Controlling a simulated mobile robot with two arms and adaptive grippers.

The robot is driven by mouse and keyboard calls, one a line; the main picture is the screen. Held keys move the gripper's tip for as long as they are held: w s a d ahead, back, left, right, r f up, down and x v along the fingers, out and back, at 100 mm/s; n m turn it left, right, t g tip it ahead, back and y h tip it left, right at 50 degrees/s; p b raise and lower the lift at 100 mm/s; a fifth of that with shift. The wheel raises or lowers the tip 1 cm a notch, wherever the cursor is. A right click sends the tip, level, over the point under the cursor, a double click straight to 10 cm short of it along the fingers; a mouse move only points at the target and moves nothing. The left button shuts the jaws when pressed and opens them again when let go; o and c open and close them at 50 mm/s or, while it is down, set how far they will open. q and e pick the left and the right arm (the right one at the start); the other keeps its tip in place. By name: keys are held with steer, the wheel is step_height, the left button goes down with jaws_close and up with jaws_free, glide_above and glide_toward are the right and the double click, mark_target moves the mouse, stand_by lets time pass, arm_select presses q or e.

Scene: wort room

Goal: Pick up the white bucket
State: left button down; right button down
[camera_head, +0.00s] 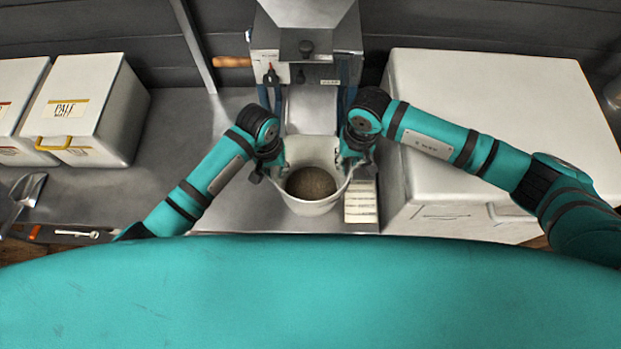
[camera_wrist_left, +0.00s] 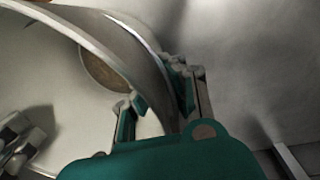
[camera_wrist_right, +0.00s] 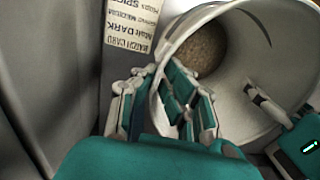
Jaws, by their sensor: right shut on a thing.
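The white bucket (camera_head: 312,208) stands upright below the mill, with brown grain (camera_head: 310,183) in its bottom. Its pale wall also fills much of the left wrist view (camera_wrist_left: 60,85) and shows in the right wrist view (camera_wrist_right: 265,75). My left gripper (camera_head: 266,171) is at the bucket's left rim. In the left wrist view its fingers (camera_wrist_left: 157,97) are apart, one on each side of the wall. My right gripper (camera_head: 353,166) is shut on the right rim, with one finger inside the bucket and one outside in the right wrist view (camera_wrist_right: 160,103).
The metal mill (camera_head: 305,60) stands right behind the bucket. A batch card (camera_head: 361,203) lies just right of it. A large white chest (camera_head: 490,110) bounds the right side. White malt bins (camera_head: 90,105) stand at left, with a metal scoop (camera_head: 28,190) in front. Bare steel counter lies between.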

arm_select(q)
steer(key=shift+r, duration=0.1)
arm_select(e)
steer(key=shift+r, duration=0.15)
